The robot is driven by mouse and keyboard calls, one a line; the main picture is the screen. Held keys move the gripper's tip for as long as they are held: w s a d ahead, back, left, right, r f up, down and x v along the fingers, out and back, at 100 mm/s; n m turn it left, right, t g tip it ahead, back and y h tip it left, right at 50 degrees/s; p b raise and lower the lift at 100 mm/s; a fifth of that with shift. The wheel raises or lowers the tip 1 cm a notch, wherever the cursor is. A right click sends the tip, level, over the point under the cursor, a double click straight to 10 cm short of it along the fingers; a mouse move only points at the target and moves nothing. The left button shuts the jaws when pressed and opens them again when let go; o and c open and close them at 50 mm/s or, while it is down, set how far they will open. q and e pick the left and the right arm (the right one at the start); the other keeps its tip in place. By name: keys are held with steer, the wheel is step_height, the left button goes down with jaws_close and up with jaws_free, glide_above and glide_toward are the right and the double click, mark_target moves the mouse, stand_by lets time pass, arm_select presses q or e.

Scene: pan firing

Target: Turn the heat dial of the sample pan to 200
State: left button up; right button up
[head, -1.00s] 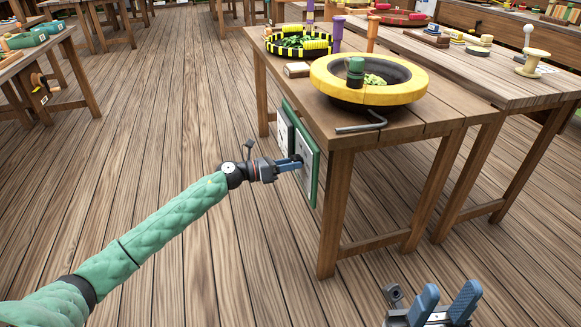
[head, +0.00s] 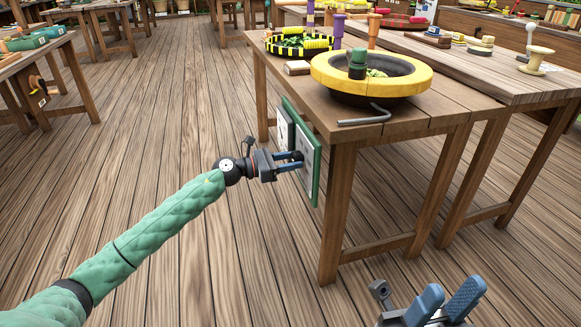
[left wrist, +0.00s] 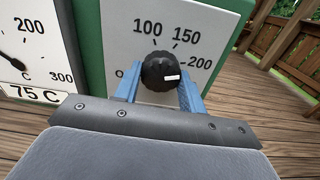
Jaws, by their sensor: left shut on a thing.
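The heat dial (left wrist: 160,72) is a black knob with a white mark on a white panel (left wrist: 122,42). The panel shows 0, 100, 150 and 200. The white mark points right, close to the 200 label and slightly below it in the left wrist view. My left gripper (head: 297,158) is shut on the dial, its blue fingers on either side of the knob. The green-backed panel (head: 313,170) hangs at the table's left side. A yellow-rimmed pan (head: 420,83) stands above on the table. My right gripper (head: 450,290) is open and empty at the lower right.
A gauge panel (left wrist: 32,40) beside the dial panel reads 75 C. A bent metal rod (head: 362,119) lies at the table's (head: 425,118) front edge. A black-and-yellow pan (head: 272,46) stands behind. The floor left of the table is clear.

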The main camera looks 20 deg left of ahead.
arm_select(q)
steer(key=shift+f+m, duration=0.2)
steer(key=shift+m, duration=0.1)
steer(key=o, duration=0.9)
steer(key=shift+o, duration=0.3)
steer(key=shift+r, duration=0.1)
steer(key=v, duration=0.7)
steer(key=shift+s+a, duration=0.2)
steer(key=shift+a, duration=0.1)
